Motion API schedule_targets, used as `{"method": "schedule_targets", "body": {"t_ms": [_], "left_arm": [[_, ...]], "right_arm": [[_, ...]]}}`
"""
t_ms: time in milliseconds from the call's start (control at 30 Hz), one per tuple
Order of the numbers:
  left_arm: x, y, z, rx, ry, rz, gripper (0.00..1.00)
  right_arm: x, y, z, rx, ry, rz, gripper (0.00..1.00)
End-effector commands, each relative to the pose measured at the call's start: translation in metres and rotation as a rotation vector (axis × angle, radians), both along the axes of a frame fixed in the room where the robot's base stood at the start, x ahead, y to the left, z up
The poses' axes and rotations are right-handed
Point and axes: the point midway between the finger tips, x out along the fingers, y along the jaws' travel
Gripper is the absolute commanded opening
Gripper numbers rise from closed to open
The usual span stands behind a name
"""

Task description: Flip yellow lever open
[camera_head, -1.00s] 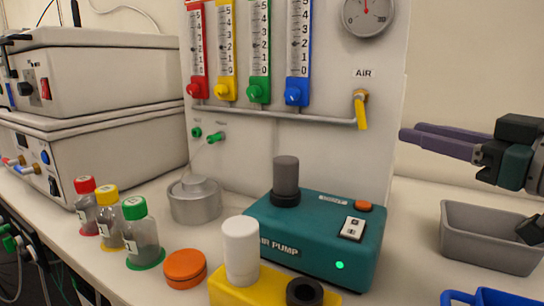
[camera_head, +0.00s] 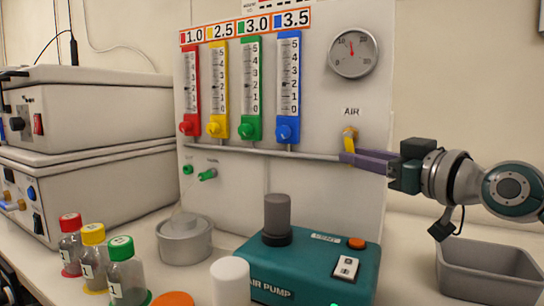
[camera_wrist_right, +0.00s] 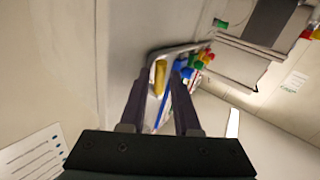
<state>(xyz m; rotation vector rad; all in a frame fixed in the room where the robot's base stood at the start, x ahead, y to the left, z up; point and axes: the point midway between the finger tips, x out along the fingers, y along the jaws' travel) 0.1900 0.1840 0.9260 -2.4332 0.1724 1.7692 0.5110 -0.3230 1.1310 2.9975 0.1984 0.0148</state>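The yellow lever (camera_head: 349,142) is on the valve under the AIR label, at the right end of the panel's pipe. Its upper part shows and its lower end is hidden behind my fingers. My right gripper (camera_head: 347,157) reaches in from the right with its purple fingers at the lever. In the right wrist view, the fingers (camera_wrist_right: 159,84) are apart, and the yellow lever (camera_wrist_right: 160,75) appears between their tips. I cannot tell whether either finger touches it. My left gripper is not in view.
A round gauge (camera_head: 353,53) is above the valve, and several coloured flow meters (camera_head: 249,90) line the panel. The teal air pump (camera_head: 310,265) and a grey bin (camera_head: 488,275) stand below. Capped bottles (camera_head: 94,258) are at the lower left.

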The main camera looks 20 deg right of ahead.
Motion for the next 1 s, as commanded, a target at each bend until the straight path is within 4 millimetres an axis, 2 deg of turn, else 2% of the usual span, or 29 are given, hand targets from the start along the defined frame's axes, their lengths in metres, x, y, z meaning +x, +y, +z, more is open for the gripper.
{"method": "schedule_targets", "body": {"t_ms": [233,533,900,1000], "left_arm": [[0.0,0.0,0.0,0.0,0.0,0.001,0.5],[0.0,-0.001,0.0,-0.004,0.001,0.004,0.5],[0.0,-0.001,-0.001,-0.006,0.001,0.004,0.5],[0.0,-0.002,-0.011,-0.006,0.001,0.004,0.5]], "right_arm": [[0.001,0.0,0.0,0.0,0.001,0.0,0.31],[0.0,0.0,0.0,0.0,0.001,0.0,0.0],[0.001,0.0,0.0,0.0,0.0,0.0,0.0],[0.001,0.0,-0.005,0.012,-0.015,-0.001,0.0]]}}
